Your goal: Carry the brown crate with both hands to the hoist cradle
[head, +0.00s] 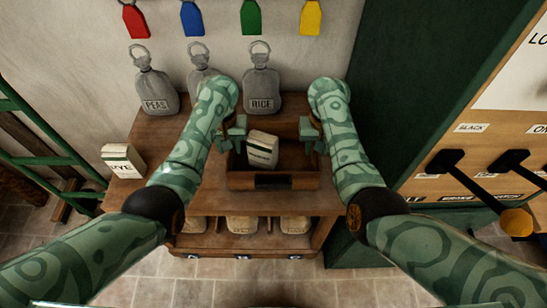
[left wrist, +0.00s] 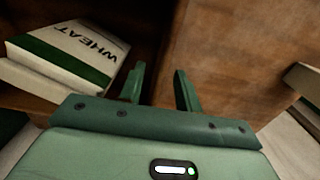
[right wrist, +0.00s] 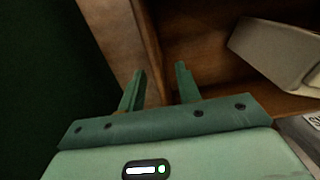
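The brown crate (head: 272,181) stands on a wooden bench (head: 133,186), with a white and green box marked WHEAT (head: 263,148) tilted inside it. The box also shows in the left wrist view (left wrist: 66,50). My left gripper (head: 233,133) is at the crate's left side wall, and my right gripper (head: 308,133) is at its right side wall. In both wrist views the fingers stand apart, the left pair (left wrist: 158,85) and the right pair (right wrist: 160,82) near the wall's rim. I cannot tell whether they touch it. I cannot identify the hoist cradle.
A box marked RYE (head: 123,160) stands at the bench's left. Grey sacks, PEAS (head: 155,90) and RICE (head: 261,92) among them, line the back. A lever panel (head: 470,170) is at the right, a green frame (head: 45,160) at the left. Tiled floor (head: 300,290) shows in front.

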